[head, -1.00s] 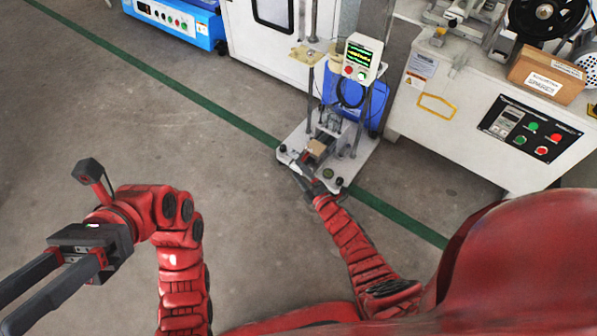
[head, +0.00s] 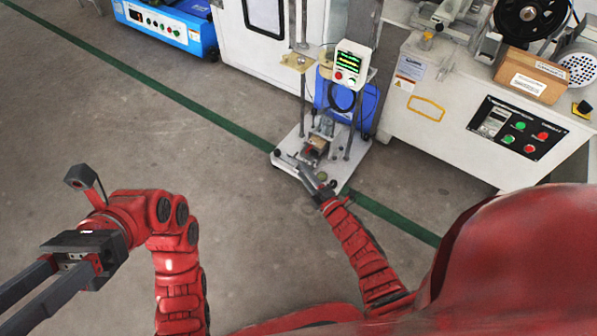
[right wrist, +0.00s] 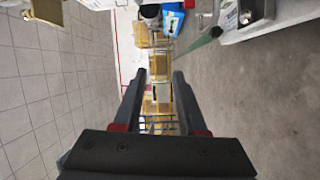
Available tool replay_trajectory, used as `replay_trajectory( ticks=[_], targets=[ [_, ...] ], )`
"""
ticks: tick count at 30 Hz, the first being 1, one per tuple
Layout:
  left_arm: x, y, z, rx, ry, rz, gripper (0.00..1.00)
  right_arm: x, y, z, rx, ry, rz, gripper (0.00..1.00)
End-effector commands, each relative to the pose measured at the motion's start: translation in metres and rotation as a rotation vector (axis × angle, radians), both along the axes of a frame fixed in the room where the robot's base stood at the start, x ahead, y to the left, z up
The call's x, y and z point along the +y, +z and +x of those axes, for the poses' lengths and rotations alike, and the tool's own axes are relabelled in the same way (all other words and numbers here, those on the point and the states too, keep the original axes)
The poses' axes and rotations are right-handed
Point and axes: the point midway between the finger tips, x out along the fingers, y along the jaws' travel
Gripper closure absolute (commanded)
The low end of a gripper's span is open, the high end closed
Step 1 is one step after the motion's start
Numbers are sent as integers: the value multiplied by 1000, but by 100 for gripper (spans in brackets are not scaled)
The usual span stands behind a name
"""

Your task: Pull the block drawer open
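The tester is a small stand with a white base (head: 341,176), upright posts and a control box (head: 350,63) with a green screen. A small brown block (head: 317,147) sits low between the posts in the head view; I cannot make out the drawer's outline or how far it is out. My right gripper (head: 302,170) is over the front left part of the base, just in front of the block; contact cannot be told. In the right wrist view its two fingers (right wrist: 160,78) stand apart with nothing between them. My left gripper (head: 28,290) is open and empty at the lower left, away from the tester.
A blue container (head: 366,112) stands behind the posts. A large white machine (head: 460,150) with a button panel stands right of the tester, and a white cabinet (head: 232,35) and blue device (head: 165,25) are behind. The grey floor (head: 150,130) at left is clear.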

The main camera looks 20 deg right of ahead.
Motion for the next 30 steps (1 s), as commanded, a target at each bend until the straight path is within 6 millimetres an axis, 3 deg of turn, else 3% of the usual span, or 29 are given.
replay_trajectory(
  ticks=[1, 30],
  targets=[
    [0, -6, 0, 0, 0, 0, 50, 4, -59, -49, 110, -2, 16, 59],
    [0, 5, 0, 0, 0, 0, 50, -10, -51, -120, 110, 6, 19, 59]
  ],
)
